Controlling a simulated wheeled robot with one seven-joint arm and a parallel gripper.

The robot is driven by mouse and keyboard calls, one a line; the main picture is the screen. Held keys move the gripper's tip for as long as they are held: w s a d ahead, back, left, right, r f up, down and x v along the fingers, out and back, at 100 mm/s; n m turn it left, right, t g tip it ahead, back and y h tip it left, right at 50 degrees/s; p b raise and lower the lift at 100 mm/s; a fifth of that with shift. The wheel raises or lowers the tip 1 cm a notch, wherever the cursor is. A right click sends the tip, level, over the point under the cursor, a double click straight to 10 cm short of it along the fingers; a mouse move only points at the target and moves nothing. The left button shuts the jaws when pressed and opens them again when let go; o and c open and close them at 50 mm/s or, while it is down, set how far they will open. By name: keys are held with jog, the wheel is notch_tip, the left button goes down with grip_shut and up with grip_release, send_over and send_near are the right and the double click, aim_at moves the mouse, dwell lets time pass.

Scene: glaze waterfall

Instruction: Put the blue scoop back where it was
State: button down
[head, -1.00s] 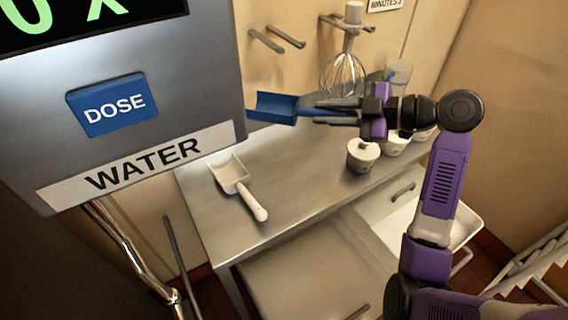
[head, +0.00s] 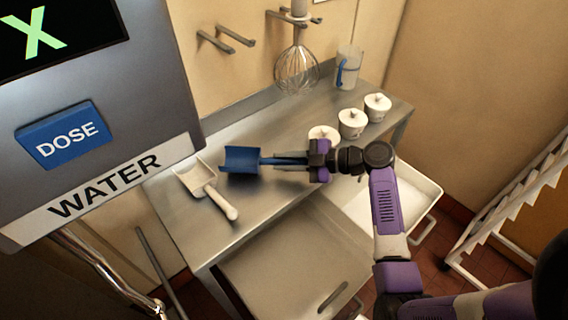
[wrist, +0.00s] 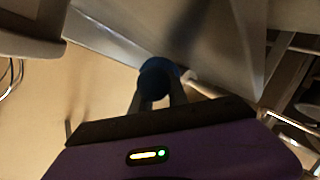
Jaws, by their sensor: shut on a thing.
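The blue scoop (head: 240,159) is in the head view, over the steel counter (head: 270,205), just right of the white scoop (head: 195,175). Its bowl points left and its handle runs right into my gripper (head: 285,164). My gripper is shut on the handle. I cannot tell whether the scoop touches the counter or hangs slightly above it. In the wrist view, the blue scoop (wrist: 158,72) shows end-on between my fingers (wrist: 156,102); its bowl is mostly hidden there.
Two wall pegs (head: 228,40) are empty. A whisk (head: 297,68) hangs beside them. Several lidded white pots (head: 351,124) and a clear jug with a blue handle (head: 348,68) stand at the counter's right. The water dispenser (head: 90,120) fills the left. A white tray (head: 408,196) is below.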

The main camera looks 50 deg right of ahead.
jog(key=shift+f, duration=0.85)
jog(key=shift+f, duration=0.2)
jog(key=c, duration=1.3)
grip_release()
jog(key=shift+r, duration=0.1)
jog(key=shift+r, duration=0.15)
jog(key=b+v, duration=0.2)
jog(key=v, duration=1)
jog(key=shift+s+b, duration=0.1)
jog(key=shift+b, duration=0.25)
